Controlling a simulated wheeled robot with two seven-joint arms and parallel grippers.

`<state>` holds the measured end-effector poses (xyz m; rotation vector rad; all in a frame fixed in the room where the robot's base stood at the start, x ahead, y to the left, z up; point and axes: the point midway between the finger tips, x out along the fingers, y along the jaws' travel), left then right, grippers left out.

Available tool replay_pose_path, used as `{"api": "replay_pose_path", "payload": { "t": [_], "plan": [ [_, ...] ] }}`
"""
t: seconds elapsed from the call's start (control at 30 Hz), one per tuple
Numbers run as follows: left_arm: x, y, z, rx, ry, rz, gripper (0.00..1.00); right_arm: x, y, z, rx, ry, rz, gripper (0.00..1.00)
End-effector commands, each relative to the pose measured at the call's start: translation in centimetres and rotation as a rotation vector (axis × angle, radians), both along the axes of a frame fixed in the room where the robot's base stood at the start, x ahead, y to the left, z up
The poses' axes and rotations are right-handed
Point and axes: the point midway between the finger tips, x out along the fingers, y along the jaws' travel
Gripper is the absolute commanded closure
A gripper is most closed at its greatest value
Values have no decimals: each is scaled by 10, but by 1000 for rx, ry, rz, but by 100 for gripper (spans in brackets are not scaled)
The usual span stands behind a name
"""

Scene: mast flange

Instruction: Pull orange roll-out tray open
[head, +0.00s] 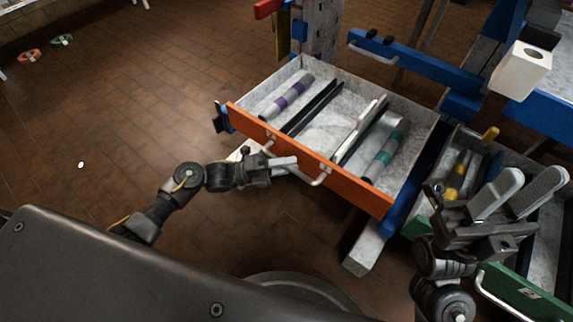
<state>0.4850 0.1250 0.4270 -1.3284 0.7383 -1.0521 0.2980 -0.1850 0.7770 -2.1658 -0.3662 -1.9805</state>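The orange-fronted roll-out tray (340,180) stands out from its frame, and its inside shows from above. It holds a tube with purple bands (287,97), a tube with teal bands (384,158) and dark and pale dividers. A silver bar handle (318,182) runs along its orange front. My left gripper (287,165) is at the left part of this handle, its fingers close together around the bar; part of the bar is hidden behind them. My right gripper (520,193) is open and empty, fingers apart, above the green-fronted tray at the right.
The green-fronted tray (514,292) sits right of the orange one, with a yellow-banded tube (458,176) inside. Blue rails (420,65) and a white box (522,70) stand behind. A grey beam (366,250) lies below the orange tray.

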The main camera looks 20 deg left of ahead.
Motion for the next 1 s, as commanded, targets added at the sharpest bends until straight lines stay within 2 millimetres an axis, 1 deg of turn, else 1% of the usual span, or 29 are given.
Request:
{"api": "replay_pose_path", "payload": {
  "t": [0.13, 0.17, 0.4, 0.43, 0.77, 1.0],
  "plan": [
    [0, 0, 0, 0, 0, 0, 64, 0, 0, 2, 0, -7, 0, 64],
    [0, 0, 0, 0, 0, 0, 67, 0, 0, 2, 0, -9, 1, 64],
    [0, 0, 0, 0, 1, 0, 98, 0, 0, 3, 0, -11, 1, 64],
    [0, 0, 0, 0, 1, 0, 100, 0, 0, 3, 0, -11, 1, 64],
    [-1, 0, 0, 0, 1, -1, 100, 0, 0, 0, 0, -1, 0, 64],
    [-11, 3, -1, -1, 3, -10, 100, 0, 0, -1, 0, 6, 0, 64]
  ]
}}
